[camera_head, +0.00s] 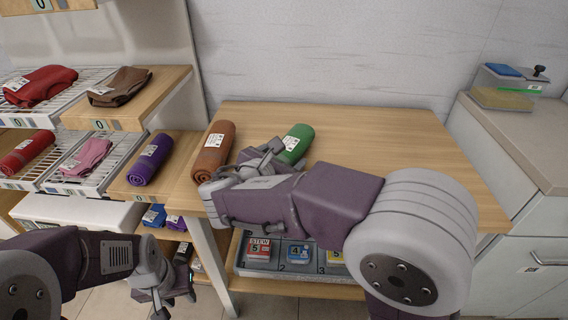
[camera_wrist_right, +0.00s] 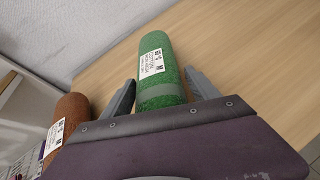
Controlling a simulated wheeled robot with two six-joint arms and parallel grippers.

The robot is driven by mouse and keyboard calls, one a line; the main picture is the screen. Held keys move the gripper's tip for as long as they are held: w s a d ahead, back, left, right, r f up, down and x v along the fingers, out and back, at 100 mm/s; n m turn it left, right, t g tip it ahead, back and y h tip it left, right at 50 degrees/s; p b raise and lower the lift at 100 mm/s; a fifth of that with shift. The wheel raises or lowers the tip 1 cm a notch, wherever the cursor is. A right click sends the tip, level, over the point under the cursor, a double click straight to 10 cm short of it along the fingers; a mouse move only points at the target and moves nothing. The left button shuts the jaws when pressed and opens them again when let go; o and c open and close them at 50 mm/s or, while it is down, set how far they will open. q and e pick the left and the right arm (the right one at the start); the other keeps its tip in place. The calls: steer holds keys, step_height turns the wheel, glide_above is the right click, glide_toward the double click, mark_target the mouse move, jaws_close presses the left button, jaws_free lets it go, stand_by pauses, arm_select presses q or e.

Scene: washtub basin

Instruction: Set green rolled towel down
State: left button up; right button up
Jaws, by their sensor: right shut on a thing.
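The green rolled towel (camera_head: 297,143) with a white label is over the wooden table (camera_head: 370,130), towards its back left. In the right wrist view the green towel (camera_wrist_right: 160,62) lies lengthwise between the fingers of my right gripper (camera_wrist_right: 160,85). My right gripper (camera_head: 262,158) is shut on its near end, which the gripper partly hides in the head view. Whether the towel touches the tabletop I cannot tell. My left gripper (camera_head: 160,290) hangs low at the left, away from the towel; its finger opening is unclear.
A brown rolled towel (camera_head: 215,148) lies on the table's left side, close to the green one. A shelf at the left holds a purple rolled towel (camera_head: 150,158) and folded cloths. The table's middle and right are clear. Labelled bins (camera_head: 290,256) sit beneath.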

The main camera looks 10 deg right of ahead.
steer(key=shift+r, duration=0.1)
steer(key=o, duration=1.5)
steer(key=shift+r+p, duration=0.1)
steer(key=shift+p, duration=0.2)
steer(key=p+v, duration=0.4)
steer(key=v, duration=0.7)
steer(key=shift+s, duration=0.15)
steer(key=shift+s+a, duration=0.25)
steer(key=shift+s, duration=0.1)
